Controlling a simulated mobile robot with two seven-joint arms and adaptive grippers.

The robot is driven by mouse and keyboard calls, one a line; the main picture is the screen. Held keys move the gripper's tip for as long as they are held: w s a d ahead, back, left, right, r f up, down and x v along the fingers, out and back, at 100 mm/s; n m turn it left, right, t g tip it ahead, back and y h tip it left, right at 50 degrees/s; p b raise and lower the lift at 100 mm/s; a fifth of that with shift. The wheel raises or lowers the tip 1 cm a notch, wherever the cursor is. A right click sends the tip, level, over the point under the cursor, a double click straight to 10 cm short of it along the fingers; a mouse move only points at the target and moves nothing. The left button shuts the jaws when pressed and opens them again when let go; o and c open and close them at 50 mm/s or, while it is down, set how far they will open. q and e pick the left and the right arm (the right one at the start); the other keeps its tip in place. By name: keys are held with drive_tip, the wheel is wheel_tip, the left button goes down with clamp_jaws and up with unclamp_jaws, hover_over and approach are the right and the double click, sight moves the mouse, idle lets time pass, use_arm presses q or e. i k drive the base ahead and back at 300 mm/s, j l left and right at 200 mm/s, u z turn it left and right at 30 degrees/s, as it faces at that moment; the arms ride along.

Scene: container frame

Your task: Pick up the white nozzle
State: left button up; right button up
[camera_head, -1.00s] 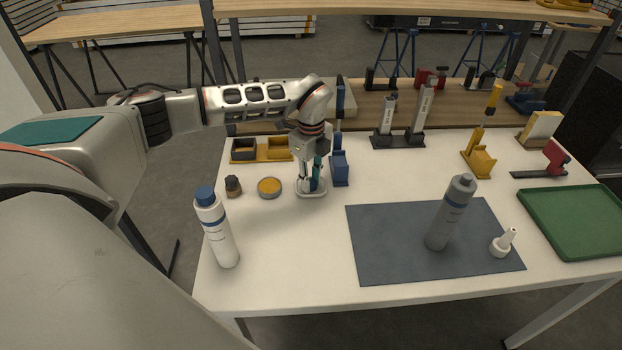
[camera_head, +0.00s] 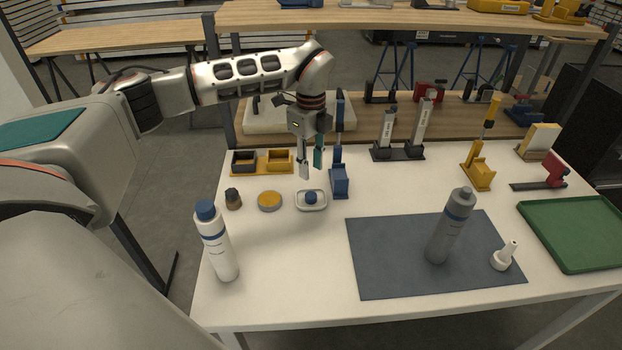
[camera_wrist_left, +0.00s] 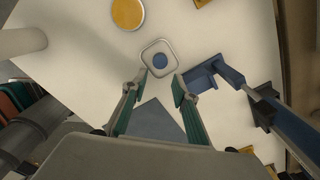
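The white nozzle (camera_head: 504,256) stands with its tip up and tilted on the right part of the grey-blue mat (camera_head: 370,262). A grey bottle (camera_head: 447,228) without a nozzle stands to its left on the mat. My left gripper (camera_head: 311,174) is open and empty, above a small white dish (camera_head: 312,206) with a blue cap (camera_head: 311,197) in it. In the left wrist view the dish (camera_wrist_left: 147,58) and the blue cap (camera_wrist_left: 160,61) lie just beyond the parted fingertips (camera_wrist_left: 160,80). The nozzle is far to the right of this gripper. My right gripper is not in view.
A white bottle with a blue cap (camera_head: 217,243) stands at the table's front left. A dark small jar (camera_head: 233,199), an orange-filled tin (camera_head: 269,200) and a blue stand (camera_head: 339,181) are near the dish. A green tray (camera_head: 575,255) lies at the right. The left half of the mat is clear.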

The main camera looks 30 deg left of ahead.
sight(500, 259)
drive_tip(key=k+l, duration=0.75)
drive_tip(key=k, duration=0.1)
